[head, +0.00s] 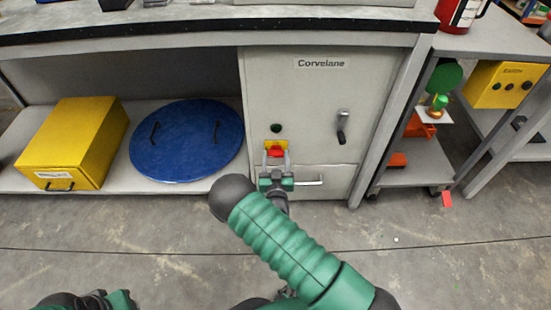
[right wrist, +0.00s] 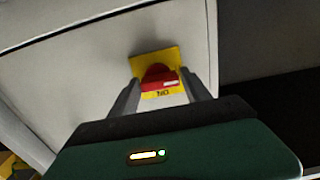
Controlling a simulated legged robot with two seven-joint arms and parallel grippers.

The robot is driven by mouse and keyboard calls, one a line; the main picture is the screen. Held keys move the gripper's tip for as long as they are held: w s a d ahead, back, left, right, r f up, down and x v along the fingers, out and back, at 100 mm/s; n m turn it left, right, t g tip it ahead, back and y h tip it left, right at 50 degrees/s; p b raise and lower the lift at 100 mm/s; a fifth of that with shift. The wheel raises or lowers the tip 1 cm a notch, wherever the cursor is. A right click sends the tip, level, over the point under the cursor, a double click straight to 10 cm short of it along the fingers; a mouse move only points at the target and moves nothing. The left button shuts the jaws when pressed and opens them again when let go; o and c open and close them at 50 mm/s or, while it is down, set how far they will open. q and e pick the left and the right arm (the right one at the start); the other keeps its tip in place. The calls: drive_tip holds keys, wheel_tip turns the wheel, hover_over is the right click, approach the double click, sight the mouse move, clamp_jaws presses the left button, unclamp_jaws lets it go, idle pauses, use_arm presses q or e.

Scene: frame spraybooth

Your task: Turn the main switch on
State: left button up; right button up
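The main switch is a red knob (head: 275,152) on a yellow plate (head: 269,144), on the front of the grey Corvelane cabinet (head: 320,85). In the right wrist view the red knob (right wrist: 156,74) shows a white mark on its right side, above an upside-down "ON" label on the yellow plate (right wrist: 143,62). My right gripper (head: 276,156) is in front of the switch. Its fingers are apart, one on each side of the knob, and I see no clear contact. My left gripper (head: 112,299) is low at the bottom left; its fingers are not clear.
A dark lever handle (head: 342,127) and a dark round button (head: 276,128) are on the same cabinet. A light drawer handle (head: 308,182) lies just below. A blue round lid (head: 185,158) and a yellow box (head: 72,143) sit on the shelf to the left.

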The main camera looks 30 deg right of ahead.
drive_tip(key=c, duration=0.9)
drive_tip(key=shift+m, duration=0.3)
drive_tip(key=m+p, duration=0.4)
drive_tip(key=m, duration=0.4)
drive_tip(key=m+p, duration=0.4)
drive_tip(key=m, duration=0.5)
drive_tip(key=shift+s+d, duration=0.15)
drive_tip(key=shift+m, duration=0.3)
drive_tip(key=shift+f, duration=0.1)
